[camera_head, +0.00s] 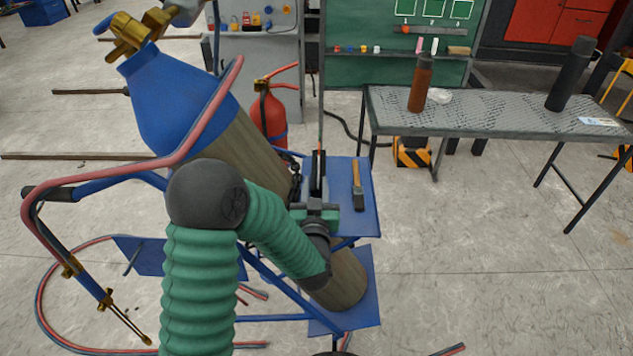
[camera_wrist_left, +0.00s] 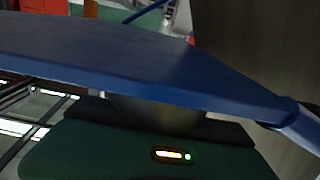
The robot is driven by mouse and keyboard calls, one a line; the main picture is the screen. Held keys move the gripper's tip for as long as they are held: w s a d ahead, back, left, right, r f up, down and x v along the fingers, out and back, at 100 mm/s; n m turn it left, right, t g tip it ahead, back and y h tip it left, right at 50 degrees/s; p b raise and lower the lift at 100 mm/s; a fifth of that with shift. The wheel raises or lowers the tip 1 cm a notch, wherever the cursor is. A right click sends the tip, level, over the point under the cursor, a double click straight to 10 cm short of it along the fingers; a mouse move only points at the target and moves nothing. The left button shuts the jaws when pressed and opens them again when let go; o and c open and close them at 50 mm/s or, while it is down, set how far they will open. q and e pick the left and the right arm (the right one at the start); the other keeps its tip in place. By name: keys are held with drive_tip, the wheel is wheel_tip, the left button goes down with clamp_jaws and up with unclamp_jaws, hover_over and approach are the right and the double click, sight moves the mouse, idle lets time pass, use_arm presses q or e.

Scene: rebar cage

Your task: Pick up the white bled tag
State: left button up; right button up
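I cannot clearly identify the white bled tag. Two small white things lie on the grey mesh table: a flat white piece with bluish marks (camera_head: 599,121) at the right end, and a rounded white piece (camera_head: 438,96) beside the brown bottle. My left gripper (camera_head: 319,165) is at the blue shelf (camera_head: 345,172) of the cylinder trolley, well left of the table. Its dark fingers point away from me, and their gap is not clear. The left wrist view shows a blue plate edge (camera_wrist_left: 130,60) very close, and no tag. My right gripper is out of view.
A hammer (camera_head: 357,187) lies on the shelf right of my left gripper. A leaning blue-topped gas cylinder (camera_head: 180,95), a red extinguisher (camera_head: 275,115) and a red hose (camera_head: 120,180) crowd the left. Floor is clear at lower right. A dark bottle (camera_head: 571,75) stands on the table.

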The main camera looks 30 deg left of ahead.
use_arm(q)
drive_tip(key=shift+x, duration=0.75)
drive_tip(key=shift+w, duration=0.25)
drive_tip(key=shift+w+d, duration=0.1)
drive_tip(key=shift+d, duration=0.25)
drive_tip(key=shift+r, duration=0.1)
drive_tip(key=c, duration=0.4)
drive_tip(key=shift+a, duration=0.25)
clamp_jaws()
drive_tip(key=shift+d, duration=0.15)
